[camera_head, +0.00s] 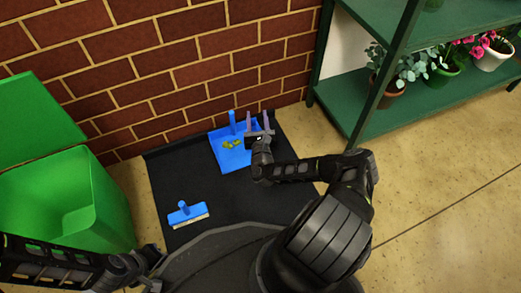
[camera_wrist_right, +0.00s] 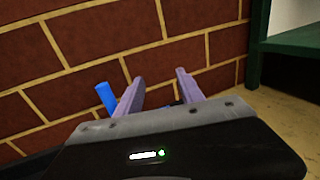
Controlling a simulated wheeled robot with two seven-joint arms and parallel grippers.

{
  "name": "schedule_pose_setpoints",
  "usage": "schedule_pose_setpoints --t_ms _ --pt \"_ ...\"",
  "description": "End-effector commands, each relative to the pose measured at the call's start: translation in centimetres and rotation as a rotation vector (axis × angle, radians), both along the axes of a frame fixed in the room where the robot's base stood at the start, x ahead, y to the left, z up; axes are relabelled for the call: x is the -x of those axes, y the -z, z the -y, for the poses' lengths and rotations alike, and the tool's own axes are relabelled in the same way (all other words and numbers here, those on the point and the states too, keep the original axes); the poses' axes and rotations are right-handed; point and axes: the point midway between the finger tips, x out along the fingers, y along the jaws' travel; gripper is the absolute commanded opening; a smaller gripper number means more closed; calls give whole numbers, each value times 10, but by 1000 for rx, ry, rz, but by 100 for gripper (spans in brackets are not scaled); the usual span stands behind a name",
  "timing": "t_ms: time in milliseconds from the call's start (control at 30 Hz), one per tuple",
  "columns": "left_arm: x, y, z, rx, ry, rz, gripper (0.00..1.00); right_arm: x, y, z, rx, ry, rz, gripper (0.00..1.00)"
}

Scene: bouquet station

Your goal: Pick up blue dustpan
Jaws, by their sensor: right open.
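The blue dustpan (camera_head: 230,157) lies on a black mat near the brick wall, with green debris (camera_head: 232,144) in its pan. Its blue handle (camera_head: 233,122) stands up on the wall side, and it also shows in the right wrist view (camera_wrist_right: 106,97), left of the fingers. My right gripper (camera_head: 258,122) is open and empty, to the right of the handle and apart from it. Its two purple fingers (camera_wrist_right: 158,90) point toward the wall. My left arm shows at the lower left, but its fingertips are not clear.
A blue brush (camera_head: 186,213) lies on the black mat (camera_head: 180,165). A green bin (camera_head: 75,200) with an open lid stands at the left. The brick wall (camera_head: 150,60) is close behind the dustpan. A green shelf (camera_head: 430,100) with potted plants stands at the right.

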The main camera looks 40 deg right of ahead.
Motion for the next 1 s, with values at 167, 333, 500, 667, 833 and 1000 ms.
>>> schedule_pose_setpoints --t_ms 167,333,500,667,833,1000 --pt "0 0 0 0 0 0 0 0 0 0 0 0 0 45" --pt "0 0 0 0 -1 0 0 0 0 0 0 0 0 45" --pt "0 0 0 0 0 0 0 0 0 0 0 0 0 41" --pt "0 0 0 0 0 0 0 0 0 0 0 0 0 28" --pt "0 0 0 0 0 0 0 0 0 0 0 0 0 14" --pt "0 0 0 0 -1 0 0 0 0 0 0 0 0 0"
